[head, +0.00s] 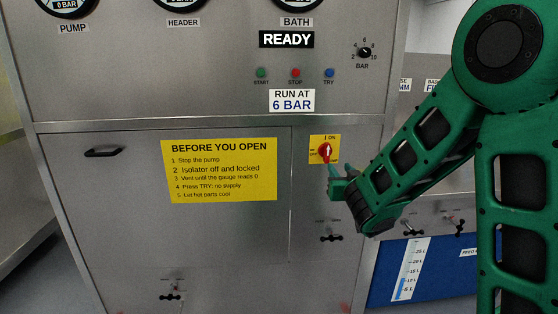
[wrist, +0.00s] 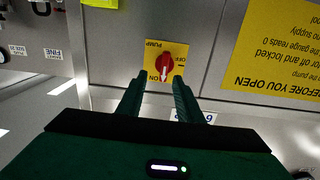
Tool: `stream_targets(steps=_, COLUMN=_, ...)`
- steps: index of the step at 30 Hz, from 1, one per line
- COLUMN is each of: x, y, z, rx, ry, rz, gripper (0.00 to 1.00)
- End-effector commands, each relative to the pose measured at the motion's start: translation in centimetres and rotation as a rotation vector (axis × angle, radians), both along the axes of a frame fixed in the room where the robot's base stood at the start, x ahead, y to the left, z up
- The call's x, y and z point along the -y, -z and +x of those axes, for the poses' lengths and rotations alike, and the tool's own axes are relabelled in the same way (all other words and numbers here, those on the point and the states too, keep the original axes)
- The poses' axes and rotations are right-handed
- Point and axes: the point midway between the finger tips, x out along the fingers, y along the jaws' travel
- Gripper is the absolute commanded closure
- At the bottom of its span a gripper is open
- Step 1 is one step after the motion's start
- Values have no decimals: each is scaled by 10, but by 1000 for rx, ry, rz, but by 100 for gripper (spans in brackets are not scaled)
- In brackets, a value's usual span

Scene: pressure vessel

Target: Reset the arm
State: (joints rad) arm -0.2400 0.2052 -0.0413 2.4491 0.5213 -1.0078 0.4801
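My green arm reaches in from the right in the head view. My gripper (head: 333,178) is just in front of the cabinet, below and beside the red isolator knob (head: 325,150) on its yellow plate. In the wrist view, which shows the panel upside down, my gripper (wrist: 160,77) has its two green fingers apart, with nothing held between them. The red knob (wrist: 165,66) shows just beyond the tips, its white pointer towards the ON mark. I cannot tell how far the fingertips stand from the plate.
A yellow "BEFORE YOU OPEN" sign (head: 219,170) is left of the isolator. Above are START, STOP and TRY buttons (head: 295,73), a READY display (head: 286,39) and a BAR dial (head: 365,52). Small black valve handles (head: 331,237) sit below. A blue level gauge (head: 403,283) is at lower right.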

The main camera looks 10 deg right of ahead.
Motion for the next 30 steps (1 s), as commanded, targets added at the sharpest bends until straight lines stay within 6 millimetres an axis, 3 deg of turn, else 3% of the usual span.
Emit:
stream_targets(steps=5, x=58, y=10, z=-21, rx=-138, ry=137, rz=11, gripper=67)
stream_targets(steps=8, x=98, y=24, z=-47, rx=-267, ry=235, rz=31, gripper=67)
stream_targets(steps=15, x=165, y=58, z=-134, rx=-591, ry=408, rz=108, gripper=67)
stream_targets(steps=22, x=185, y=85, z=-238, rx=-909, ry=483, rz=219, gripper=67)
stream_targets(steps=30, x=161, y=97, z=-365, rx=-1264, ry=456, rz=373, gripper=67)
